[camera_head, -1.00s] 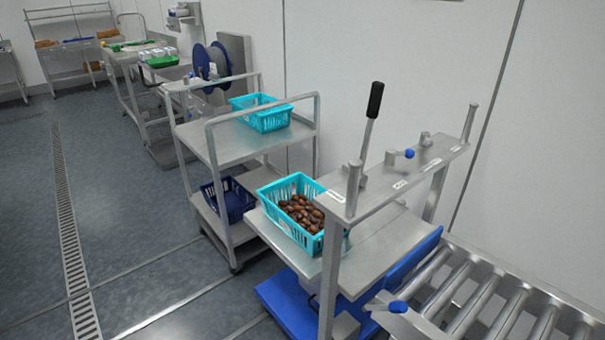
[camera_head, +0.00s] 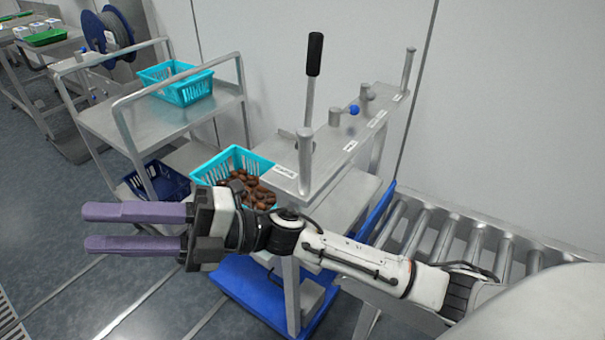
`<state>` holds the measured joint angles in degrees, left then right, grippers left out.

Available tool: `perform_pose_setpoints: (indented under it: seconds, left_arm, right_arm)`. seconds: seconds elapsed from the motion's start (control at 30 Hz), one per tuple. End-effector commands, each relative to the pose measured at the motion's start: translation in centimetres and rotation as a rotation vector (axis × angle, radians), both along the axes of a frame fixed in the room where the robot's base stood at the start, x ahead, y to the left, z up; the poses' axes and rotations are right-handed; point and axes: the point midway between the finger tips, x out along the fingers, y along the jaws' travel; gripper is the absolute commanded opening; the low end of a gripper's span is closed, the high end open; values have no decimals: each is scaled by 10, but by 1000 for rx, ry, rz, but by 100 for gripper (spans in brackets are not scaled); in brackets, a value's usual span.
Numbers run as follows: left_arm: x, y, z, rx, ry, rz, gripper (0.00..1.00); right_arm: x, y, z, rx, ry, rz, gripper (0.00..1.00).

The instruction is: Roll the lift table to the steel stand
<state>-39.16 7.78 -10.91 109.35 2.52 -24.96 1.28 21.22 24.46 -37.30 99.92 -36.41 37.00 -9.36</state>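The lift table (camera_head: 341,150) stands right of centre, with a steel top, a blue base (camera_head: 235,290) and a raised push frame. A black-gripped lever (camera_head: 314,55) and a blue knob (camera_head: 354,109) are on the frame. A teal basket of brown dates (camera_head: 258,192) sits on its top, partly hidden by my arm. My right gripper (camera_head: 86,228) reaches left across the front of the table, its two purple fingers apart and empty over the floor. My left gripper is out of view. I cannot tell which piece is the steel stand.
A steel two-shelf cart (camera_head: 165,122) stands just behind the table, with an empty teal basket (camera_head: 178,88) on top and a dark blue crate (camera_head: 160,184) below. A roller conveyor (camera_head: 440,240) lies at the right. The floor at left (camera_head: 50,170) is clear.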

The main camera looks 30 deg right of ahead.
Motion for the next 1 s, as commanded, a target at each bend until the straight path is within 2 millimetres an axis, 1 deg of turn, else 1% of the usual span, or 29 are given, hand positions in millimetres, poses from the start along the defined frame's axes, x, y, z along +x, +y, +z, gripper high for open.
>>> perform_pose_setpoints:
  seconds: [0.03,0.07,0.13,0.2,0.27,0.37,0.47,0.5,0.53,0.57,0.6,0.7,0.8,0.83,0.9,1.0]
  left_arm:
    - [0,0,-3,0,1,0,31]
    - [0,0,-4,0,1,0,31]
    - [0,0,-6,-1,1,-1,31]
    - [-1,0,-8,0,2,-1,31]
    - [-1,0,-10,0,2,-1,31]
    - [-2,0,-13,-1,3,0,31]
    - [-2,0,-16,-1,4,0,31]
    - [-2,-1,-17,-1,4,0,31]
    - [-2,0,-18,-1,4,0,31]
    - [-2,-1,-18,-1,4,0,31]
    - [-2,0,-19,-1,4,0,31]
    - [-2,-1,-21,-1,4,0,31]
    - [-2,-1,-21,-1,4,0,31]
    - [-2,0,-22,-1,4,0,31]
    - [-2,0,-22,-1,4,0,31]
    - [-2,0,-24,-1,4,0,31]
  right_arm:
    - [-12,8,9,-97,-165,84,37]
    - [-20,12,10,-153,-253,135,37]
    - [-35,12,5,-299,-447,249,37]
    - [-43,3,-6,-454,-618,359,37]
    - [-44,-11,-17,-586,-736,443,37]
    - [-35,-47,-31,-816,-893,569,37]
    - [-14,-104,-36,-1091,-1009,690,37]
    - [-4,-131,-33,-1203,-1036,734,37]
    - [2,-151,-29,-1286,-1047,764,37]
    - [8,-171,-24,-1364,-1053,790,37]
    - [15,-196,-15,-1462,-1051,819,37]
    - [24,-250,8,-1659,-1017,875,37]
    - [26,-284,27,-1778,-978,904,37]
    - [26,-290,30,-1798,-966,910,37]
    - [25,-300,35,-1833,-949,919,37]
    - [25,-305,32,-1847,-940,926,37]
